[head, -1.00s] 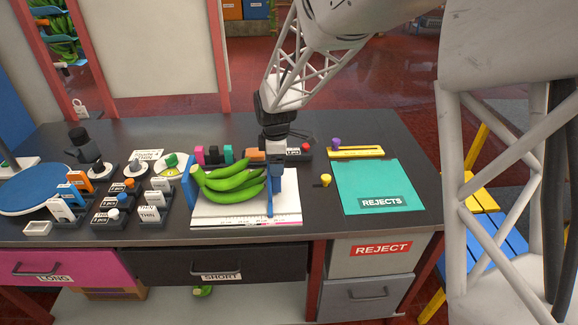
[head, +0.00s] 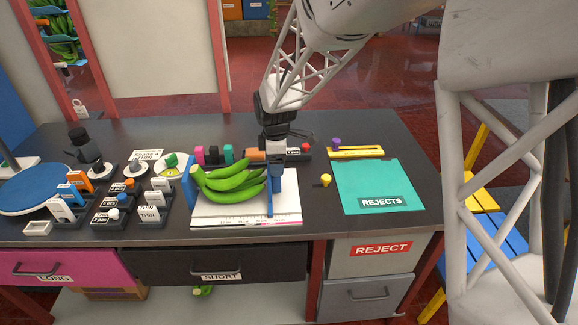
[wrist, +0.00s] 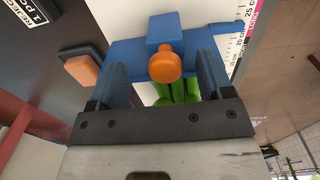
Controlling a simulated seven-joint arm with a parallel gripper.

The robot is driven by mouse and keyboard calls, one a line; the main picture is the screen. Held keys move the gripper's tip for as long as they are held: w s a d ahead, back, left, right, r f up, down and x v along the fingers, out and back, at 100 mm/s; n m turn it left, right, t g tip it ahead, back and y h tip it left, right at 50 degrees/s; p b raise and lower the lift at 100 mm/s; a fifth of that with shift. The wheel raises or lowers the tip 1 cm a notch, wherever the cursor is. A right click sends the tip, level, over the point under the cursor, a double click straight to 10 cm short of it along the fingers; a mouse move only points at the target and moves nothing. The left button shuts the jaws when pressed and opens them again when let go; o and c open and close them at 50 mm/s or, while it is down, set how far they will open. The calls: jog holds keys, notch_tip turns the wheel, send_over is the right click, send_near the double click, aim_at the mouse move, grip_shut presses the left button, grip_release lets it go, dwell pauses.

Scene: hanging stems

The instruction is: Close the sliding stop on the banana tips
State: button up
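The green bananas (head: 230,182) lie on the white measuring board (head: 245,215), against a blue upright plate (head: 188,184) at its left end. The blue sliding stop (head: 269,205) stands at their right tips; whether it touches them I cannot tell. In the wrist view the stop (wrist: 125,58) carries an orange knob (wrist: 165,65), with green banana ends (wrist: 178,92) below it. My gripper (wrist: 164,82) is open. Its two blue fingers stand on either side of the knob, with visible gaps. In the head view my gripper (head: 277,180) is down at the stop.
A teal REJECTS mat (head: 380,178) and a yellow knob (head: 326,180) are to the right. Several labelled blocks and a round blue tray (head: 38,192) crowd the left. Coloured pieces (head: 213,155) stand behind the board. Drawers are below the front edge.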

jog(key=f, duration=0.1)
jog(key=s+f, duration=0.1)
jog(key=shift+d+f, duration=0.1)
jog(key=shift+f, duration=0.2)
jog(key=shift+c, duration=0.6)
jog(key=shift+r, duration=0.25)
jog(key=shift+c, duration=0.2)
jog(key=shift+w+r, duration=0.15)
jog(key=shift+r, duration=2)
jog(key=shift+w+r, duration=0.1)
jog(key=shift+r, duration=2)
